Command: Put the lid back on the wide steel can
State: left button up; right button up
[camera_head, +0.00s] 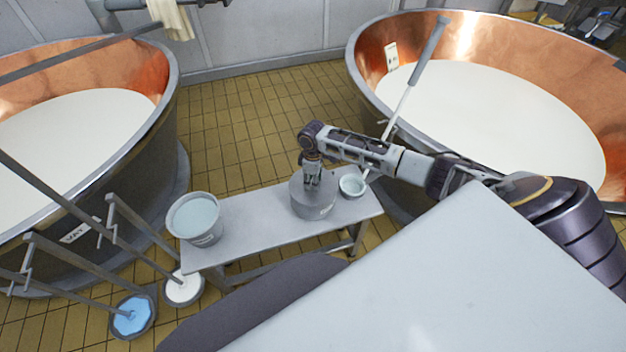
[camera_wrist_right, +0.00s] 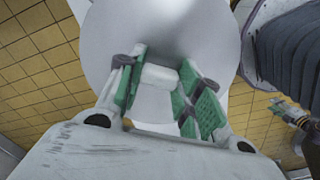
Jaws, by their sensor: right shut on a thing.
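The wide steel can (camera_head: 316,211) stands on the bench, right of its middle. The grey round lid (camera_head: 299,187) is over the can's mouth, and it fills the upper part of the right wrist view (camera_wrist_right: 200,35). I cannot tell if the lid sits fully on the rim or slightly above it. My right gripper (camera_head: 312,183) points down at the can and is shut on the lid's pale knob (camera_wrist_right: 158,76), with green fingertips on both sides of it (camera_wrist_right: 158,90).
The grey bench (camera_head: 250,225) also holds a bucket of pale liquid (camera_head: 196,218) at its left end and a small bowl (camera_head: 352,186) close right of the can. Copper vats (camera_head: 480,110) stand on both sides. Long-handled tools stand at the lower left. The bench is clear between bucket and can.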

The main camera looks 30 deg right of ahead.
dwell(0.4)
jog(key=o, duration=1.1)
jog(key=o, duration=0.5)
pick_arm(q)
jog(key=shift+s, duration=0.15)
jog(key=shift+s+a+f, duration=0.7)
jog(key=shift+s+f, duration=0.45)
jog(key=shift+s, duration=1.85)
pick_arm(e)
jog(key=shift+r+p, duration=2.35)
jog(key=shift+p, duration=0.35)
pick_arm(q)
jog(key=s+d+r+g+p, duration=0.1)
jog(key=s+d+r+p, duration=0.1)
jog(key=d+r, duration=0.3)
jog(key=shift+d+r+p, duration=0.15)
jog(key=shift+r+p, duration=0.2)
jog(key=shift+r, duration=1.1)
pick_arm(e)
jog(key=shift+r, duration=1.2)
